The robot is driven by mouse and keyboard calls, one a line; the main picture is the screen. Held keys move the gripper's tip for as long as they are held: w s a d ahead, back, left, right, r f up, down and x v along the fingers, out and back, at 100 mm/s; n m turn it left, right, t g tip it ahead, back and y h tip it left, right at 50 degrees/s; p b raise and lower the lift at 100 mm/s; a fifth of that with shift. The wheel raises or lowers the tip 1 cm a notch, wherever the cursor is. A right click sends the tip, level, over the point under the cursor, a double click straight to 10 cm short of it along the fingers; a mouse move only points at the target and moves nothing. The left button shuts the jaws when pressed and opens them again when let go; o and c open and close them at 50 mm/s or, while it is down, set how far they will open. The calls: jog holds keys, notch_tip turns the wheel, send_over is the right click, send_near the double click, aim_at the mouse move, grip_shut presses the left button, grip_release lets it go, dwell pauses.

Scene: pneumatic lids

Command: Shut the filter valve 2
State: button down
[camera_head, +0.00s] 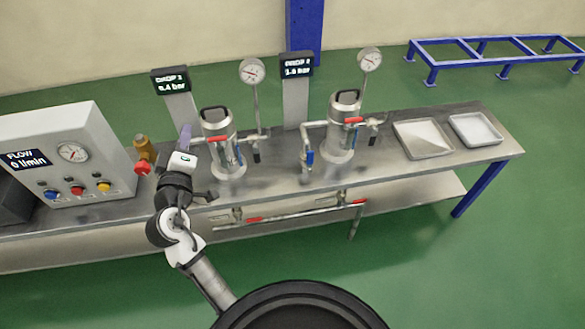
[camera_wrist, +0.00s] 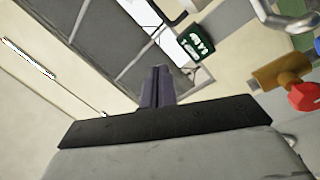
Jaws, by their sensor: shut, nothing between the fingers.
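Two steel filter vessels stand on the bench, a left one (camera_head: 222,160) and a right one (camera_head: 342,140). Each has pipes with a red lever, on the left vessel (camera_head: 216,140) and the right vessel (camera_head: 353,121). A blue lever (camera_head: 310,157) hangs on the pipe left of the right vessel. I cannot tell which lever is filter valve 2, nor read the lever settings surely. My gripper (camera_head: 186,136) is shut and empty, raised just left of the left vessel. Its fingertips also show in the wrist view (camera_wrist: 158,72), touching nothing; no filter valve is clearly visible there.
A brass valve with a red knob (camera_head: 143,168), also in the wrist view (camera_wrist: 305,96), stands left of my gripper beside the control box (camera_head: 90,130). Two display posts and gauges rise behind the vessels. Red-levered pipework (camera_head: 300,212) runs below the bench top. Trays (camera_head: 424,154) lie right.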

jog(key=s+d+f+g+h+b, duration=0.1)
jog(key=s+d+f+g+h, duration=0.2)
jog(key=d+f+h, duration=0.8)
jog(key=d+f, duration=0.4)
jog(key=shift+s+d+f+m+g, duration=0.2)
jog(key=shift+d+m+g, duration=0.1)
jog(key=shift+d+m, duration=0.1)
jog(key=shift+w, duration=0.1)
send_near(310, 158)
jog(key=w+a, duration=0.2)
jog(key=w, duration=0.3)
jog(key=d, duration=0.1)
jog(key=w+d+p, duration=0.1)
jog(key=d, duration=0.1)
jog(key=shift+w+d+p, duration=0.1)
jog(key=shift+d+p, duration=0.2)
jog(key=shift+d, duration=0.05)
